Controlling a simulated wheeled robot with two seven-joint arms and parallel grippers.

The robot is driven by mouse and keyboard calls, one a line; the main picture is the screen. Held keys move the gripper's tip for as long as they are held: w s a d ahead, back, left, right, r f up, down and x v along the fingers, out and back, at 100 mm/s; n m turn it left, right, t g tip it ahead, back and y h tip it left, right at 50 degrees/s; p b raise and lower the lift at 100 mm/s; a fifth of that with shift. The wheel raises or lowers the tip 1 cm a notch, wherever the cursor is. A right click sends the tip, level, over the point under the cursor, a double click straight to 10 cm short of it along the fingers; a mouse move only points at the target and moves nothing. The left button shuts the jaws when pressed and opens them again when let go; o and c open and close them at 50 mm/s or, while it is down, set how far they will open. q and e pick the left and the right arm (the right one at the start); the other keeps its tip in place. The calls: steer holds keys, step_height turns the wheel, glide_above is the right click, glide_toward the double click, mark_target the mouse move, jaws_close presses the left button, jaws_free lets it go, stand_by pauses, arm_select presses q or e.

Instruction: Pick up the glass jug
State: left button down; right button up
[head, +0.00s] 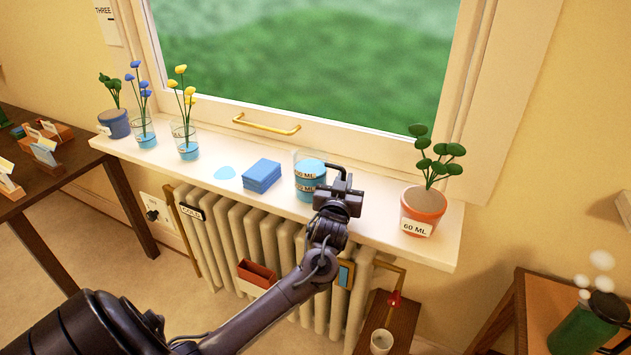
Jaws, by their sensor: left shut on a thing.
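The glass jug (309,179) stands on the white windowsill (265,202), right of the blue stack. It is clear, holds blue liquid and carries ML labels. My left gripper (336,178) is at the jug's right side, shut on it. The gripper covers part of that side, so the exact grip is hidden. The jug looks upright; I cannot tell whether its base touches the sill. My right gripper is out of view.
A potted plant (423,205) labelled 60 ML stands right of my gripper. Two glasses with yellow flowers (186,142) and blue flowers (145,133) stand left. A folded blue cloth or sponge stack (262,175) is close by. A brass window handle (266,125) is behind; a radiator (240,228) is below.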

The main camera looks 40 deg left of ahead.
arm_select(q)
steer(key=shift+r, duration=0.1)
stand_by(0.3)
step_height(320, 180, up, 20)
steer(key=b, duration=0.1)
steer(key=shift+b, duration=0.4)
